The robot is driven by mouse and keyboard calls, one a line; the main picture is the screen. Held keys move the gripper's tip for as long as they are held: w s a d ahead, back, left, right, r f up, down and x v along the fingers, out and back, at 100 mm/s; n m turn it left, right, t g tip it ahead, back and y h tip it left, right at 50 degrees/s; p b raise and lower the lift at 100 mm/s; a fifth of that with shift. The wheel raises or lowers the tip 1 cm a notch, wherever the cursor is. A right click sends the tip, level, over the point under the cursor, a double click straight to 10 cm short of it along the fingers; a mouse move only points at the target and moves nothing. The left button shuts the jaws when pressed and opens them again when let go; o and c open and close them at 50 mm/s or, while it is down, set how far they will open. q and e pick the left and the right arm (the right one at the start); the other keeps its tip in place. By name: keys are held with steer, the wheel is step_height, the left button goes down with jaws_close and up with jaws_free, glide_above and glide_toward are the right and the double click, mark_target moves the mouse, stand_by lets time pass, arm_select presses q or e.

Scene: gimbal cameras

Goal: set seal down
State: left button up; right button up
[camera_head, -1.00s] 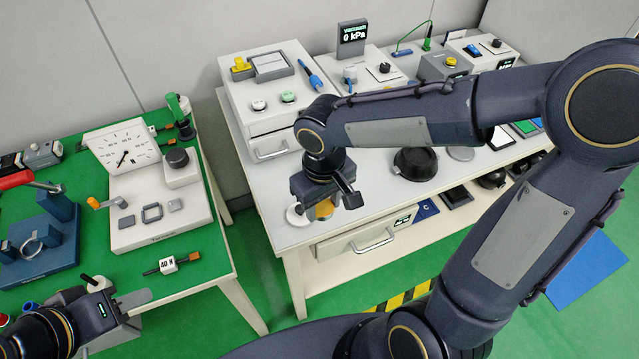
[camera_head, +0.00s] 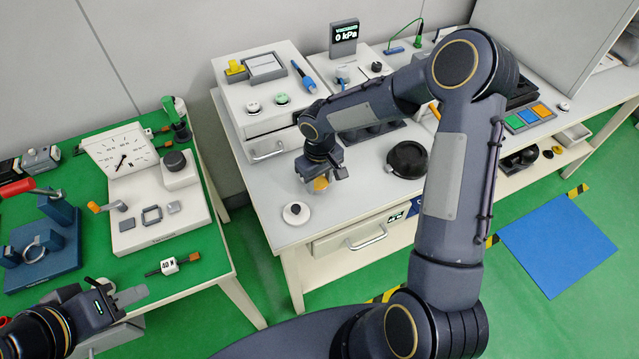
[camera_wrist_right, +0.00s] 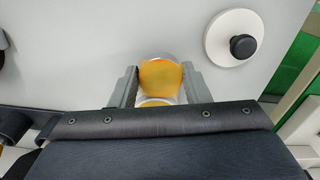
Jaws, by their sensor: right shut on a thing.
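My right gripper (camera_head: 322,182) is above the front left part of the white table (camera_head: 345,215). It is shut on an orange-yellow seal (camera_head: 320,184), which also shows between the two fingers in the right wrist view (camera_wrist_right: 160,78). The seal has a pale rim and is close to the tabletop; I cannot tell whether it touches. A white disc with a black knob (camera_head: 295,213) stands on the table just in front and left of it, apart from the gripper, and shows at the upper right of the wrist view (camera_wrist_right: 234,40). My left gripper (camera_head: 130,297) is at lower left, away from the table; its fingers are unclear.
A black round bowl-like part (camera_head: 408,160) stands to the right on the table. A white drawer box (camera_head: 262,110) with buttons stands behind, beside the vacuum display (camera_head: 344,38). A green table (camera_head: 200,245) with instruments is at left. The front tabletop has free room.

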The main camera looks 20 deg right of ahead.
steer(key=shift+f, duration=1.1)
steer(key=shift+f, duration=0.25)
steer(key=o, duration=1.1)
steer(key=shift+r, duration=0.1)
steer(key=shift+r, duration=0.1)
